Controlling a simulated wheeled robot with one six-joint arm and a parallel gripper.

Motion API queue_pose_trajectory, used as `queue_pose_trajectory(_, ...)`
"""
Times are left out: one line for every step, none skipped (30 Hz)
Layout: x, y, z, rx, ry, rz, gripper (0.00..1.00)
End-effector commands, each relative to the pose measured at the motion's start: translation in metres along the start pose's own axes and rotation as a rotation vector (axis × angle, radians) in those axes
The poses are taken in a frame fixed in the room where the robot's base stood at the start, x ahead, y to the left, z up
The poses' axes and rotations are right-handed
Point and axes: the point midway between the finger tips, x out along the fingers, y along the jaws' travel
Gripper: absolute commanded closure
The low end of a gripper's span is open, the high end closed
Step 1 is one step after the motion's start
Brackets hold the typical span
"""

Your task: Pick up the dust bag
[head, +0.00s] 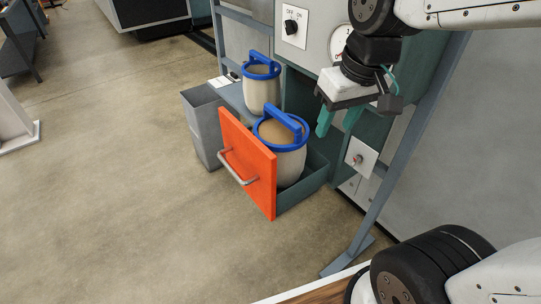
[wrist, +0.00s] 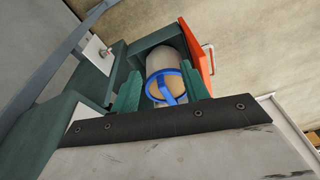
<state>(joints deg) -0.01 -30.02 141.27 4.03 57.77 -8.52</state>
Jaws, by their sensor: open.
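A beige dust bag (head: 290,166) with a blue rim and blue handle stands upright in the pulled-out drawer with an orange front (head: 246,165). A second, similar bag (head: 262,96) stands on a shelf behind it. My gripper (head: 338,120) is open and empty, above and to the right of the drawer bag in the head view, apart from it. In the wrist view, one bag (wrist: 163,62) shows beyond my teal fingers (wrist: 162,84), its blue handle near the gap between them. The drawer bag's lower part is hidden by the drawer.
A grey bin (head: 204,122) stands left of the drawer. The machine's panel with an on/off switch (head: 291,27) rises behind. A slanted grey frame post (head: 395,165) is right of the drawer. The floor in front and to the left is clear.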

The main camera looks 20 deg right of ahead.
Motion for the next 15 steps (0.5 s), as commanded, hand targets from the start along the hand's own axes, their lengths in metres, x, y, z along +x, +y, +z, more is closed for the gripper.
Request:
queue_pose_trajectory(0.012,0.0,-0.025,-0.024,0.01,-0.013,0.55)
queue_pose_trajectory(0.019,0.001,-0.039,-0.042,0.024,-0.019,0.55)
queue_pose_trajectory(0.028,0.001,-0.058,-0.063,0.044,-0.026,0.55)
queue_pose_trajectory(0.036,0.002,-0.072,-0.078,0.059,-0.029,0.55)
queue_pose_trajectory(0.043,0.002,-0.086,-0.092,0.073,-0.032,0.55)
queue_pose_trajectory(0.053,0.003,-0.102,-0.11,0.091,-0.035,0.55)
queue_pose_trajectory(0.061,0.004,-0.114,-0.122,0.103,-0.036,0.55)
queue_pose_trajectory(0.069,0.004,-0.124,-0.133,0.115,-0.036,0.55)
queue_pose_trajectory(0.079,0.006,-0.137,-0.147,0.129,-0.035,0.55)
queue_pose_trajectory(0.085,0.007,-0.145,-0.155,0.139,-0.034,0.55)
queue_pose_trajectory(0.091,0.007,-0.153,-0.163,0.15,-0.033,0.55)
queue_pose_trajectory(0.098,0.008,-0.162,-0.172,0.16,-0.03,0.55)
queue_pose_trajectory(0.103,0.009,-0.167,-0.179,0.166,-0.028,0.55)
queue_pose_trajectory(0.107,0.01,-0.172,-0.183,0.173,-0.027,0.55)
queue_pose_trajectory(0.111,0.01,-0.177,-0.188,0.179,-0.025,0.55)
